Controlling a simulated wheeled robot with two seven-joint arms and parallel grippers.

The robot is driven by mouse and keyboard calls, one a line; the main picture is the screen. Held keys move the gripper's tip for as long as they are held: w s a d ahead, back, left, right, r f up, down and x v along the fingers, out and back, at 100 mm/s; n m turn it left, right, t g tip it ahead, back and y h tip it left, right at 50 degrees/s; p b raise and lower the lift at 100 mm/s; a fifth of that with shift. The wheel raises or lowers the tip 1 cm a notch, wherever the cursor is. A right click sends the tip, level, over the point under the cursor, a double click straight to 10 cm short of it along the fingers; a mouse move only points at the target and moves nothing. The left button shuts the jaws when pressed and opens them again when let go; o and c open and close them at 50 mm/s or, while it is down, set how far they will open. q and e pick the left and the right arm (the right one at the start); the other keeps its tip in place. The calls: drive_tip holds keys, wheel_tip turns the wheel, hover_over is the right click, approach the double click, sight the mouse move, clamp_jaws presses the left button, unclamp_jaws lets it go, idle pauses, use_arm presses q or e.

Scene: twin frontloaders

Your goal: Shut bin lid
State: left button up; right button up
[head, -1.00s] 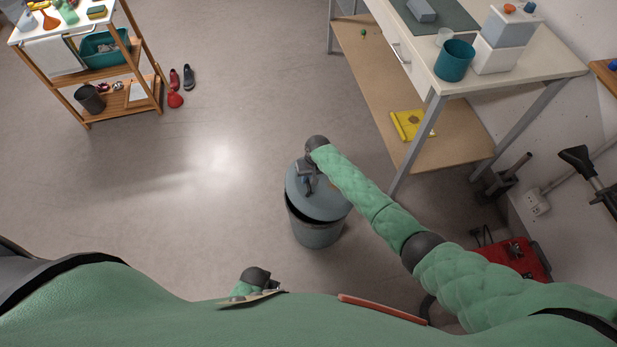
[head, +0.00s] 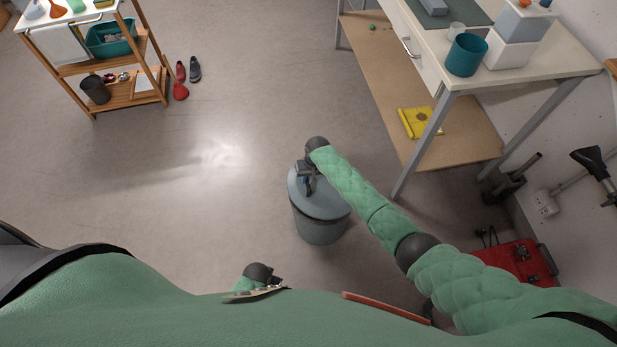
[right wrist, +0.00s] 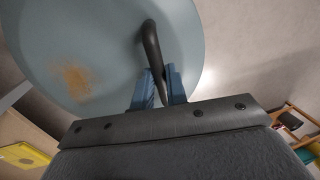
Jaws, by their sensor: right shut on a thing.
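The grey-blue bin (head: 320,229) stands on the floor in front of me, left of the workbench. Its round lid (head: 325,203) lies over the bin's top, with no dark gap showing along the near rim. My right gripper (head: 308,186) is over the far left part of the lid. In the right wrist view its blue fingers (right wrist: 160,88) are shut on the lid's dark curved handle (right wrist: 152,48). The lid (right wrist: 110,50) has a rusty-brown patch. The far side of the rim is hidden by my arm. My left gripper (head: 270,285) is low, close to my body, away from the bin.
The workbench (head: 545,62) with a lower shelf (head: 385,80) stands right of the bin. A red case (head: 512,262) is on the floor at the right. A wooden shelf cart (head: 135,98) stands at the upper left. The floor left of the bin is clear.

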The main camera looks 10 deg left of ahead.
drive_tip(key=shift+s+a+f+b, duration=0.1)
drive_tip(key=shift+a+f+b, duration=0.1)
drive_tip(key=shift+f+b, duration=0.35)
drive_tip(key=shift+s+a+f+b, duration=0.1)
drive_tip(key=shift+a+f+b, duration=0.2)
drive_tip(key=shift+f, duration=0.45)
drive_tip(key=shift+a+f+b, duration=0.1)
drive_tip(key=shift+f+b, duration=0.4)
drive_tip(key=shift+f, duration=0.15)
drive_tip(key=o, duration=0.7)
drive_tip(key=shift+c, duration=0.2)
